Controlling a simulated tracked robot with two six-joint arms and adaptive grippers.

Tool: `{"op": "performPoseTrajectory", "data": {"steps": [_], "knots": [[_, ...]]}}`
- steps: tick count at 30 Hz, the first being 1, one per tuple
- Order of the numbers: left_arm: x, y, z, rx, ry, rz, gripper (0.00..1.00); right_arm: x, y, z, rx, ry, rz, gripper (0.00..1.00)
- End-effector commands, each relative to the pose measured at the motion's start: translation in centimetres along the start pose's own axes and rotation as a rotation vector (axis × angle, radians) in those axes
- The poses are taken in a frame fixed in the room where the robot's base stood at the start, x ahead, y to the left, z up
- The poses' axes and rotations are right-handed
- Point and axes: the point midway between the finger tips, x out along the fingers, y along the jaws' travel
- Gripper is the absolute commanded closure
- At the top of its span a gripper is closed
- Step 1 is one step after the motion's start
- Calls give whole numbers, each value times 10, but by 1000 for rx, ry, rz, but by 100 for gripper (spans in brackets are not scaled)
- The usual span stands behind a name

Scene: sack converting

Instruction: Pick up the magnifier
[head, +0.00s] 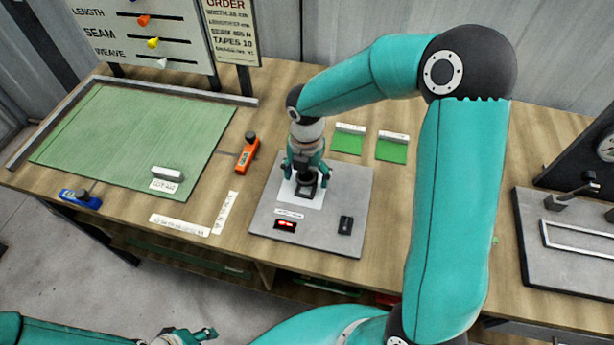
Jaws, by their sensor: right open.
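A small black piece that looks like the magnifier (307,190) stands on a white square (288,196) on the grey plate (322,236). My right gripper (308,178) is over it, pointing down, with its open fingers to either side. The gripper partly hides the piece, and I cannot tell whether the fingers touch it. My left gripper (192,337) is low at the bottom edge, away from the table and partly cut off. Its jaw opening is unclear.
The grey plate also bears a red-lit display (285,225) and a small black block (346,225). An orange tool (247,153) lies left of the plate, near a green mat (130,135). Two green swatches (391,150) lie behind. A metal frame fixture (580,238) is at right.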

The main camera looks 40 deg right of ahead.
Motion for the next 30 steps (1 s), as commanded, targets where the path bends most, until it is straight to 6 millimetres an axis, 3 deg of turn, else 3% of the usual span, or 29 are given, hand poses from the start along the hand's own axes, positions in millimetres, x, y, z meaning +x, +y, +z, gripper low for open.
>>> {"op": "performPoseTrajectory", "data": {"steps": [7,19,30], "knots": [[0,0,0,0,0,0,60,2,0,0,1,0,1,21],[0,0,0,0,0,0,60,2,0,0,0,0,1,87],[0,0,0,0,0,0,60,-2,0,0,0,-2,2,87]]}}
